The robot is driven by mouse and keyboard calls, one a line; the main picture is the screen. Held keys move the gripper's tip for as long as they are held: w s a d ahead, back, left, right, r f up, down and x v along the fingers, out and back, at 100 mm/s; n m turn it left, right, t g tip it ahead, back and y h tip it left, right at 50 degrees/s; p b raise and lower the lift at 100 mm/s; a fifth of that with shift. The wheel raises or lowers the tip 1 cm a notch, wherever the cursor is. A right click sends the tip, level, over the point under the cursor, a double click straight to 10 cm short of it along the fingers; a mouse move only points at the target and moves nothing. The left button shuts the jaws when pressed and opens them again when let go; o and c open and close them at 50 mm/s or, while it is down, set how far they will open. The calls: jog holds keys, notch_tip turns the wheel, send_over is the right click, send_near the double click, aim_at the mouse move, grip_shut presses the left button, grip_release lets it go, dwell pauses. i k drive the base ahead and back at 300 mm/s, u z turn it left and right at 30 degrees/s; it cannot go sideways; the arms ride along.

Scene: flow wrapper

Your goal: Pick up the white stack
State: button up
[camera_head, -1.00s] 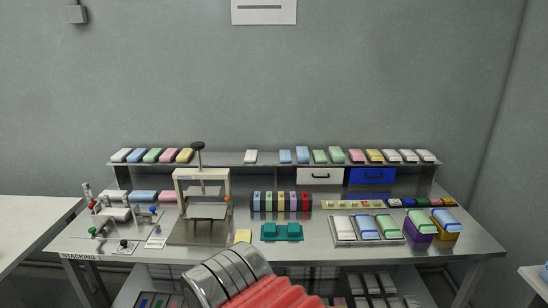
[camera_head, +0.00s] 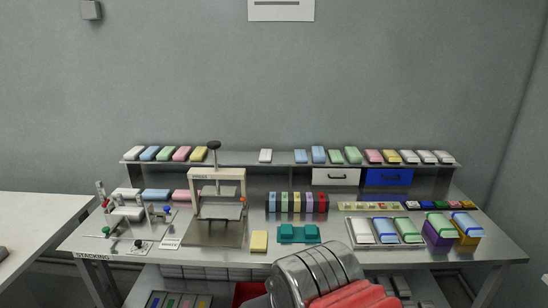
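Several white blocks could be the white stack, and I cannot tell which one is. One white block (camera_head: 361,231) lies at the left end of the metal tray (camera_head: 398,244) on the right of the bench. Another white piece (camera_head: 130,212) sits on the stacking fixture at the left. More white blocks lie on the upper shelf, one alone near its middle (camera_head: 265,156) and several at its right end (camera_head: 411,156). My arm shows as a silver and red part at the bottom centre. My gripper's fingers are not visible.
A press (camera_head: 216,215) with a black knob stands left of centre on the bench (camera_head: 335,256). A yellow block (camera_head: 259,241) and a teal holder (camera_head: 298,234) are near the front edge. Purple (camera_head: 437,236) and orange bins stand at the right. A white side table (camera_head: 38,222) is at far left.

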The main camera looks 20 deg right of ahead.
aim_at(265, 155)
jog(key=i, duration=0.95)
